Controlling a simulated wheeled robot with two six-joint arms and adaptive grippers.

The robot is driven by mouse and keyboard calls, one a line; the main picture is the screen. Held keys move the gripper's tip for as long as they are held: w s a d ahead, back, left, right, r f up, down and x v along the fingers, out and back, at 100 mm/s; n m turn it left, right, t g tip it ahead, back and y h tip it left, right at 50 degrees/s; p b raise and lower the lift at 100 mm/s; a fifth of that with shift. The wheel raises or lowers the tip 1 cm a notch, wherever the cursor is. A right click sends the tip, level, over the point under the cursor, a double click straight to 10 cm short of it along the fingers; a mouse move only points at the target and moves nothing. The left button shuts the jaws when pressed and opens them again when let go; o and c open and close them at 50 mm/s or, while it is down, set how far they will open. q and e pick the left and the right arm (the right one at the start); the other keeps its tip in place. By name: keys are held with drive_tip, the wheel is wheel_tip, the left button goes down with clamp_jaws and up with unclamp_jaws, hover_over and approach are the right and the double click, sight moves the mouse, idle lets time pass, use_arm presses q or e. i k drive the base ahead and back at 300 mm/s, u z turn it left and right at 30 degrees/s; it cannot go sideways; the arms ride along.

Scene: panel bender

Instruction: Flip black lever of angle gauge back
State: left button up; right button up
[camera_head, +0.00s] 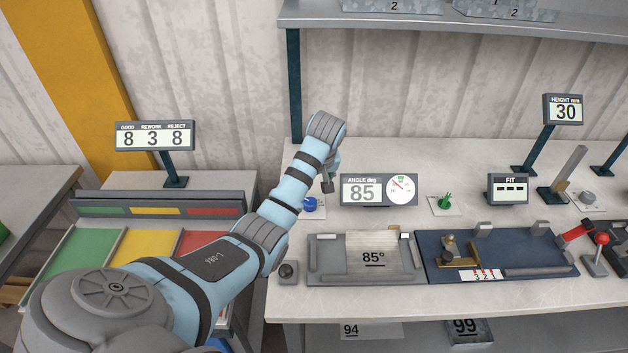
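The angle gauge is a grey fixture (318,274) on the bench, holding a metal plate (375,240) marked 85°. Its display (361,190) behind it reads 85, beside a round dial (401,189). A black knob (287,270) on a small grey base stands at the fixture's left end; it looks like the black lever, and its tilt is hard to tell. My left arm reaches in from the left, with its gripper (328,184) above the bench behind the fixture, beyond the black knob and apart from it. Its fingers are small and partly hidden. My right gripper is out of view.
A blue button (309,205) sits near my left gripper. To the right are a green switch (445,201), a blue fixture (540,246), a FIT display (508,189), a red-knobbed lever (601,241) and a height display (564,110). Colored trays (82,256) are at left. The bench front is clear.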

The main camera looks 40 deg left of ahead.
sight(285, 272)
drive_tip(key=k, duration=1.5)
